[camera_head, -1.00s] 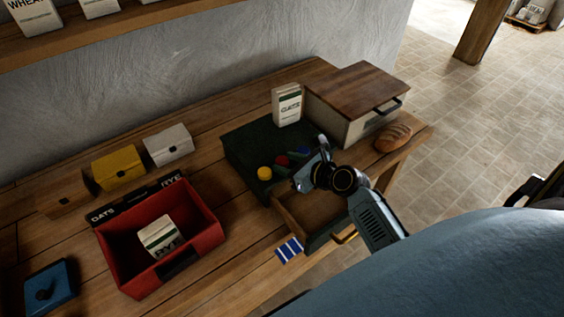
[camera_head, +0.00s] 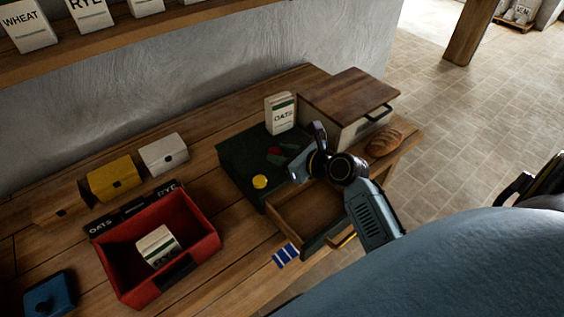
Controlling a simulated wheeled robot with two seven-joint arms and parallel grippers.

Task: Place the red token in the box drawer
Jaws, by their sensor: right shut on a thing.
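The red token (camera_head: 274,151) shows at the left tip of my right gripper (camera_head: 292,156), which is shut on it above the dark green box top (camera_head: 236,160). The fingers partly hide the token. A yellow token (camera_head: 260,181) lies on the box top. The blue token is not visible. My left gripper is not in view.
An oats packet (camera_head: 280,114) stands behind the box. A bread bin (camera_head: 350,94) and a loaf (camera_head: 383,140) are to the right. A red crate (camera_head: 207,243) with a packet is at left. A blue-and-white striped card (camera_head: 285,256) lies near the drawer.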

